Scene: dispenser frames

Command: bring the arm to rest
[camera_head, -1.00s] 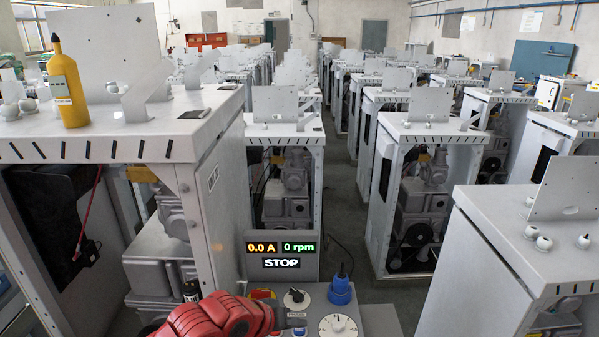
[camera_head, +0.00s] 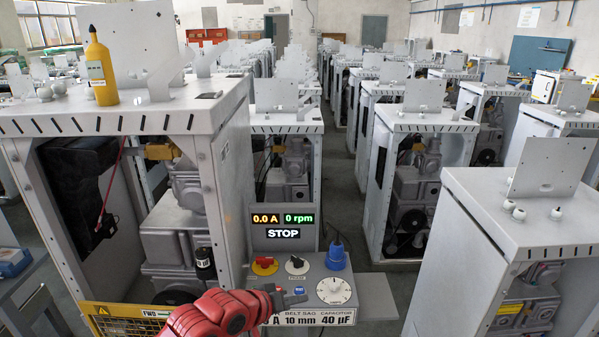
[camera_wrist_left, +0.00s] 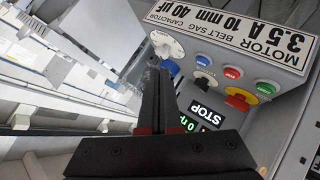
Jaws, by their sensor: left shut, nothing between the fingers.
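My left gripper (camera_head: 290,299) comes in from the bottom left in the head view, on a red arm, with its dark fingers in front of the control box (camera_head: 372,300). In the left wrist view its fingers (camera_wrist_left: 156,88) are together with nothing between them, and the control box (camera_wrist_left: 225,60) lies behind them. I cannot tell from the views how far the fingertips are from the box. My right gripper is not in view.
The box carries a red knob (camera_head: 264,266), a black knob (camera_head: 297,265), a white dial (camera_head: 334,290) and a blue plug (camera_head: 336,258). The display (camera_head: 283,224) reads 0.0 A, 0 rpm, STOP. Dispenser frames (camera_head: 120,115) stand left and right (camera_head: 520,218).

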